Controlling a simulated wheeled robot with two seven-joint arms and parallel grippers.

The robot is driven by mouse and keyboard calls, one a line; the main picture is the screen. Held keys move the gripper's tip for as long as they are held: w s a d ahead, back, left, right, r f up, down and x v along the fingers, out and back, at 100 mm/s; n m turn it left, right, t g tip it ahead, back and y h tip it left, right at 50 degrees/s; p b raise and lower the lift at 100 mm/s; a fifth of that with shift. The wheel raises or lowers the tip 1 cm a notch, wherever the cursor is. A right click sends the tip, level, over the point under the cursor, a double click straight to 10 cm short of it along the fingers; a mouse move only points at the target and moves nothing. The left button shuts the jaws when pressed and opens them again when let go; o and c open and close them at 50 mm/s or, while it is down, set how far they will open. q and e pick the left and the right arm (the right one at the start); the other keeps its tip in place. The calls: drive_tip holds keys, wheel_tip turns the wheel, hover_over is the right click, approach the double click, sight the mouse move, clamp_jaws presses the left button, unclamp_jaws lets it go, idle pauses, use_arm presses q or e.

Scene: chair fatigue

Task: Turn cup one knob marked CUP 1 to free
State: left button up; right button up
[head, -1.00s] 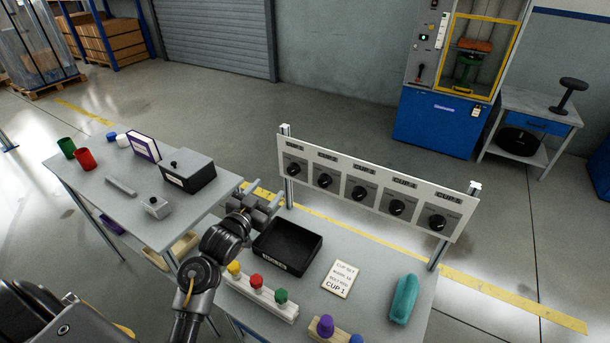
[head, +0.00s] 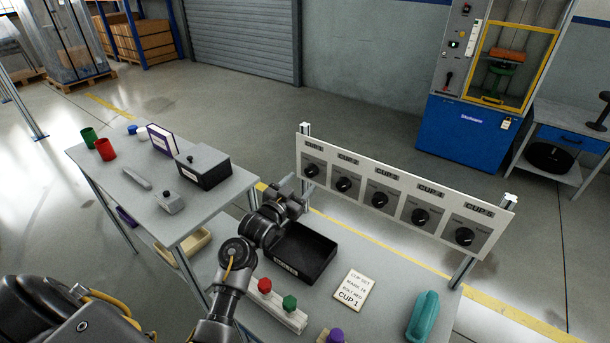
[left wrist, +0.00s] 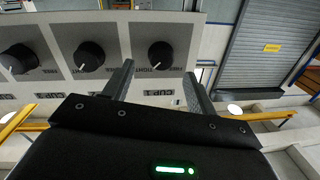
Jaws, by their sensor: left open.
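The white knob panel (head: 407,199) stands on posts along the back of the near bench, with a row of black knobs. The CUP 1 knob (head: 311,170) is the leftmost; in the left wrist view this knob (left wrist: 160,55) is at the right of the row, its white pointer aimed down and slightly left. My left gripper (head: 297,184) is open just in front of and below that knob. In the left wrist view, its fingers (left wrist: 160,88) straddle the knob's column, apart from the knob. My right gripper is out of view.
Below my left arm are a black tray (head: 305,253), a CUP 1 card (head: 353,290), a teal object (head: 423,316) and colored knobs on a rail (head: 283,310). A second bench (head: 160,192) at left holds cups and boxes. A blue-based machine (head: 467,133) stands behind.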

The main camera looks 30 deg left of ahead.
sight(309, 174)
use_arm(q)
drive_tip(key=shift+w, duration=2.35)
